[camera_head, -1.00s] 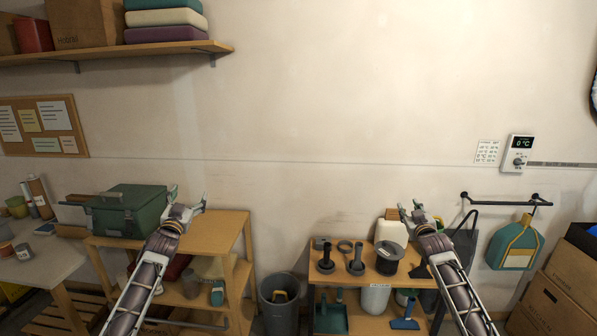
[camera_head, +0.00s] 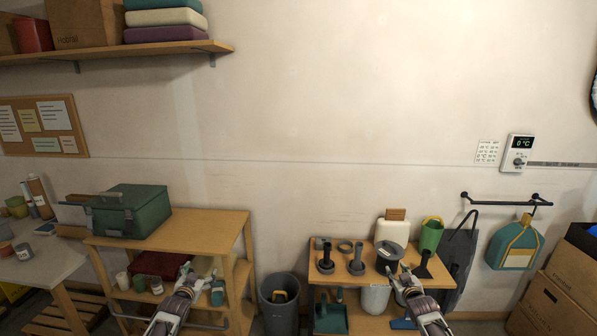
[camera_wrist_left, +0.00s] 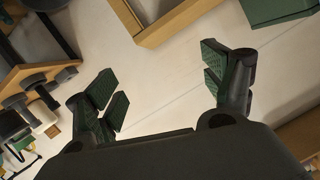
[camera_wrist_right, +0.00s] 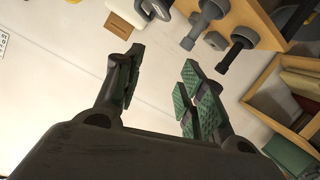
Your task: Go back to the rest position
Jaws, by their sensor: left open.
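My left gripper (camera_head: 199,270) is low in front of the wooden shelf unit on the left in the head view. In the left wrist view its fingers (camera_wrist_left: 165,82) are spread with nothing between them. My right gripper (camera_head: 402,272) is low in front of the small wooden table on the right. In the right wrist view its fingers (camera_wrist_right: 160,85) are apart and hold nothing. Both arms come in from the bottom edge of the head view.
A green toolbox (camera_head: 127,212) sits on the wooden shelf unit (camera_head: 205,230). The small table (camera_head: 328,278) holds dark fittings and a dark pot (camera_head: 389,257). A grey bin (camera_head: 280,303) stands between them. Cardboard boxes (camera_head: 553,300) are at the right.

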